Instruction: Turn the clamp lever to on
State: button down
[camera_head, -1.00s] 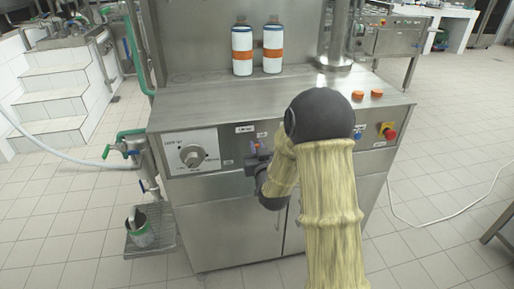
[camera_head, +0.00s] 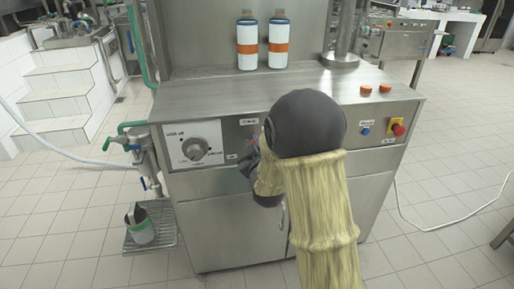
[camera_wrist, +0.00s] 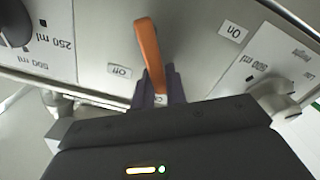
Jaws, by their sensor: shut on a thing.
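The clamp lever (camera_wrist: 148,45) is an orange handle in the wrist view, on the grey front panel of the machine. My gripper (camera_wrist: 160,92) is shut on the lower part of the lever in that picture. An "Off" label (camera_wrist: 119,71) is to the left of the lever and an "On" label (camera_wrist: 232,32) is to the right, farther off. A small label between my fingers is mostly covered. In the head view my gripper (camera_head: 246,158) is at the panel right of the dial (camera_head: 195,149), and my arm and hand hide the lever.
The steel machine (camera_head: 220,225) has two bottles (camera_head: 248,45) on top. Orange caps (camera_head: 366,90) lie at the top right, above a blue button (camera_head: 365,131) and a red emergency knob (camera_head: 398,129).

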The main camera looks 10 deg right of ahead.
jog(key=f+n+b, duration=0.1)
jog(key=n, duration=0.1)
jog(key=a+f+n+b, duration=0.1)
jog(key=n, duration=0.2)
jog(key=a+n+b, duration=0.1)
jog(key=n, duration=0.2)
jog(key=shift+a+f, duration=0.1)
jog(key=shift+f, duration=0.3)
jog(key=shift+f+n, duration=0.35)
jog(key=shift+n, duration=0.55)
jog(key=shift+f+n, duration=0.3)
jog(key=shift+n, duration=0.6)
jog(key=c, duration=1.4)
grip_release()
jog(key=shift+c, duration=0.2)
